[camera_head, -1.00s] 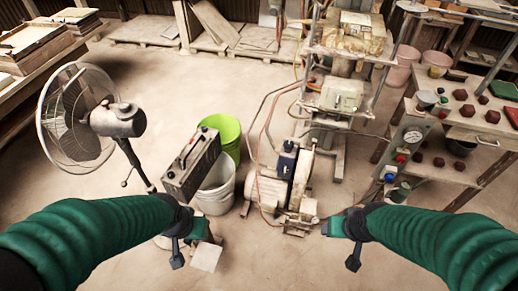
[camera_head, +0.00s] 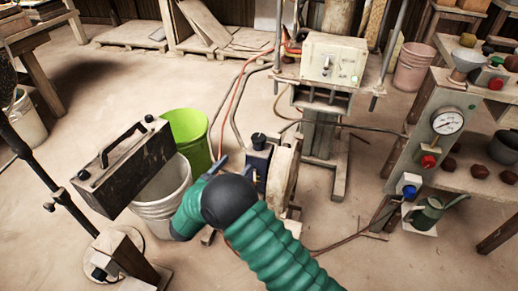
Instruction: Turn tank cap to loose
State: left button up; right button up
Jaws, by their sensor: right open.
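The black tank cap (camera_head: 259,140) sits on top of the small dark blue tank (camera_head: 258,163), beside the pump's pale round wheel housing. The tank's lower part is hidden behind my right arm. My right gripper (camera_head: 221,160) is in front of the pump, to the left of the tank and a little lower than the cap in the picture. It is open and appears apart from the cap. Its wrist hides most of its fingers. My left gripper is out of the picture.
A gauge panel (camera_head: 440,130) is at right. Hoses run near the pump.

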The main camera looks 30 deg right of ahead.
aim_at(262, 134)
jog(key=b+x, duration=0.2)
jog(key=x, duration=0.3)
jog(key=b+x, duration=0.2)
jog(key=x, duration=0.3)
jog(key=b+x, duration=0.2)
jog(key=x, duration=0.2)
jog(key=shift+d+f, duration=0.3)
jog(key=shift+d, duration=0.2)
jog(key=shift+w+d+r+b, duration=0.3)
jog(key=shift+w+d+b, duration=0.05)
jog(key=shift+d+b, duration=0.1)
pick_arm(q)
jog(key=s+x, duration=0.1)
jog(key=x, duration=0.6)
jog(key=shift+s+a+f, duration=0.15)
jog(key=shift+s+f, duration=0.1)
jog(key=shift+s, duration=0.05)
pick_arm(e)
jog(key=shift+d, duration=0.15)
